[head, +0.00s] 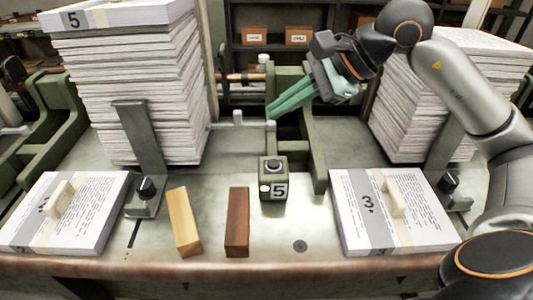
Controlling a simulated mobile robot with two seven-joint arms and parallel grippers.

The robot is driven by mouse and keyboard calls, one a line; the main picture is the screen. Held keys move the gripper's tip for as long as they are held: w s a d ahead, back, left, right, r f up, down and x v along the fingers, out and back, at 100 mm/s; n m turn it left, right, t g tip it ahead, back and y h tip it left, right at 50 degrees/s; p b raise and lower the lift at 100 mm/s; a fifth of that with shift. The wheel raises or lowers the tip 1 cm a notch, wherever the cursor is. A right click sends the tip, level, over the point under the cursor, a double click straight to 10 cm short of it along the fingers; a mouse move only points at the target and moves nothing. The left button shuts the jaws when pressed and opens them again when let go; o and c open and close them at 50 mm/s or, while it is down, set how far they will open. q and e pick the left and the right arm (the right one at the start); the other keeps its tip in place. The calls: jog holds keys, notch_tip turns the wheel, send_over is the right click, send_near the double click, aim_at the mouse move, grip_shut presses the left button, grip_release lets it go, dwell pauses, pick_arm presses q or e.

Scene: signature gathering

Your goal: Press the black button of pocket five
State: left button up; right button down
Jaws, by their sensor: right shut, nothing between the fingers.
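My right gripper (271,111) has green fingers, is shut and empty, and points down and left. Its tips appear above and behind the button in the picture, apart from it. A tall paper stack (140,90) with a sheet marked 5 on top stands to the left. My left gripper is not in view.
A light wood block (184,222) and a dark wood block (237,222) lie in front. Bound paper bundles lie at left (95,225) and right, the right one (360,235) marked 3. A green upright divider (312,150) stands right of the box. Another paper stack (400,120) stands behind my right arm.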

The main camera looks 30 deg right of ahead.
jog(key=b, duration=0.4)
send_over(280, 163)
notch_tip(280, 163, down, 4)
jog(key=shift+f, duration=0.25)
notch_tip(280, 163, down, 3)
jog(key=b, duration=0.3)
jog(key=shift+f+b, duration=0.55)
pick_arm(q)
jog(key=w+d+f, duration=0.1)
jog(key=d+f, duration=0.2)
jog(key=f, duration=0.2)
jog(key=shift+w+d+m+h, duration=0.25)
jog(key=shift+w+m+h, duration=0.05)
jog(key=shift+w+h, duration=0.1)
pick_arm(e)
jog(key=shift+f, duration=0.1)
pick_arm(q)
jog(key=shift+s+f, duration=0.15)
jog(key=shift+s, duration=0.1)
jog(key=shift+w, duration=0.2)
